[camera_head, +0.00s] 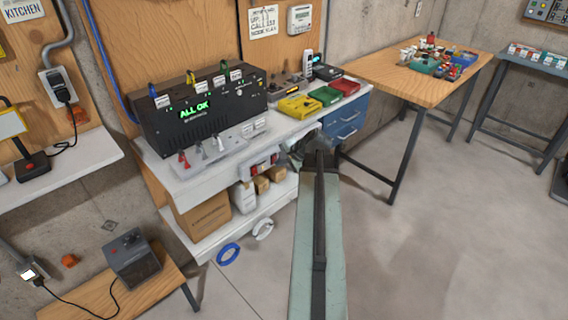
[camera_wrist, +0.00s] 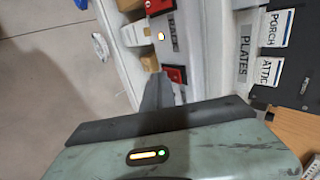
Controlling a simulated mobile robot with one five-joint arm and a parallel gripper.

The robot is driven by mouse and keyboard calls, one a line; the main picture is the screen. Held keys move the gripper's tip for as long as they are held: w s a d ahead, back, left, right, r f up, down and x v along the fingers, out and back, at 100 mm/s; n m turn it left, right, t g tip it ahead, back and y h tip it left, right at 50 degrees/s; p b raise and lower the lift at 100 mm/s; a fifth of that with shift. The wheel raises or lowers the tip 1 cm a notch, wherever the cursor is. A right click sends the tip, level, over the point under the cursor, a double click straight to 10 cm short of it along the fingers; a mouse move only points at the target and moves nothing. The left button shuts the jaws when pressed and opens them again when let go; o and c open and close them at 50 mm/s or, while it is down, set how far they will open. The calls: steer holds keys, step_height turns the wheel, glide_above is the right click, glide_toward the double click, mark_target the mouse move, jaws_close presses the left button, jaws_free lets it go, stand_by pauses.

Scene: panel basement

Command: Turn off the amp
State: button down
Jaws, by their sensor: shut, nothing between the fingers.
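No label in view reads "amp", so I cannot tell for sure which device it is. A dark grey box (camera_head: 135,262) with a red control on top sits on the low wooden bench at lower left. A black unit (camera_head: 205,112) with a green "ALL OK" display stands on the white workbench. Two red switches (camera_wrist: 175,75) sit on a white panel in the wrist view, near "PLATES" labels. My gripper (camera_wrist: 157,88) is shut and empty, close to this panel; contact cannot be told. In the head view my gripper (camera_head: 303,150) is at the workbench's front edge, partly hidden by my arm.
The white workbench (camera_head: 190,185) carries yellow, green and red boxes. Cartons (camera_head: 205,215) and a blue tape roll (camera_head: 228,254) are below it. A wooden table (camera_head: 400,82) stands at the back right.

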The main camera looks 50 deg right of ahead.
steer(key=shift+s+d, duration=0.1)
steer(key=shift+s, duration=0.05)
steer(key=shift+d+r+p, duration=0.1)
steer(key=shift+r+p, duration=0.7)
steer(key=shift+s, duration=0.15)
